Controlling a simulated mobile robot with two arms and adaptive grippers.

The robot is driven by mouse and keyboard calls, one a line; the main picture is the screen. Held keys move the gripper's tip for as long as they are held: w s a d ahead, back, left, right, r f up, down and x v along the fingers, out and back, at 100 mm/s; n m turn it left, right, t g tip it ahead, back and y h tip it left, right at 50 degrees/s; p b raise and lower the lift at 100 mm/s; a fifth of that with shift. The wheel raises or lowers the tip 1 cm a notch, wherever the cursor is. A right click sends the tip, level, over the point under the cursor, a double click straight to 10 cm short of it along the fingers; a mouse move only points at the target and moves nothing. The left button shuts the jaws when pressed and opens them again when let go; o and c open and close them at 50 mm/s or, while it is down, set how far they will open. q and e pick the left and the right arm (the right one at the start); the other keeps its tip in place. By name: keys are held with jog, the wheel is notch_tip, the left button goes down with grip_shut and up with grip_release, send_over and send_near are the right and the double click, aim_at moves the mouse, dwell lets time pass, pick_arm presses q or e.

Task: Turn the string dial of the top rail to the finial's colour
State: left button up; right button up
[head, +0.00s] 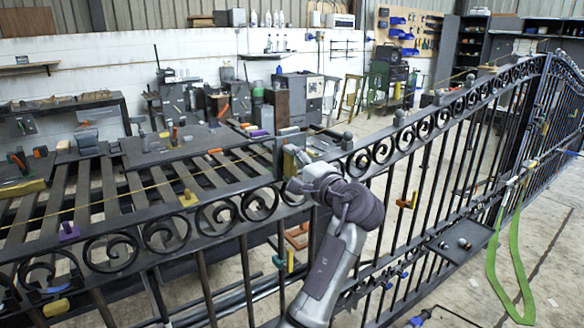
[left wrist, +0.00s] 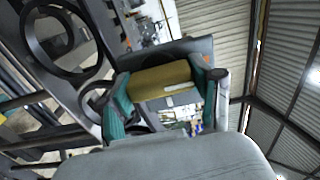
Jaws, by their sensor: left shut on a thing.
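My left gripper (head: 296,160) is at the top rail (head: 150,212) of the black scroll gate, beside a post, in the head view. In the left wrist view its teal fingers (left wrist: 162,92) are shut on either side of an olive-yellow, rounded piece with a pale mark, which looks like the string dial (left wrist: 150,83). In the head view the gripper and post mostly hide this piece. A thin yellowish string (head: 95,203) runs along the rail. Small grey round-topped finials (head: 347,140) stand on the rail to the right. I cannot tell which finial is meant. My right gripper is not in view.
Yellow (head: 188,198) and purple (head: 68,232) clips sit on the scrollwork at left. A green strap (head: 492,268) hangs over the gate at right. A dark tray (head: 459,240) is fixed low on the bars. A slatted bench (head: 90,190) stands behind the gate.

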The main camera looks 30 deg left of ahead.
pick_arm(q)
jog(key=shift+f, duration=0.1)
jog(key=o, duration=1.1)
jog(key=shift+o, duration=0.2)
jog(key=v, duration=1.2)
